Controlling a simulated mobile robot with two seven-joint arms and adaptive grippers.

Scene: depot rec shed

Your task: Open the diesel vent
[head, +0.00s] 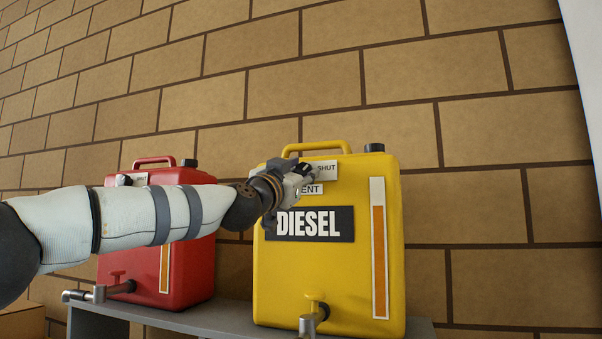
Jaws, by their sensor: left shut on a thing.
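The yellow diesel can (345,270) stands on a grey shelf, with a black DIESEL label (309,224) on its front. My left gripper (303,175) is at the upper front of this can, shut on the diesel vent, which it mostly hides. A white plate (327,168) there reads SHUT at its right end; its left part is covered by the gripper. Below it a partly hidden label (313,189) shows "ENT". Which way the vent is turned cannot be told. My right gripper is not in view.
A red can (195,265) stands to the left, partly behind my left arm. Both cans have a tap low in front, the yellow one's tap (314,312) facing me. The grey shelf (225,316) is under them, a brick wall (480,130) behind.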

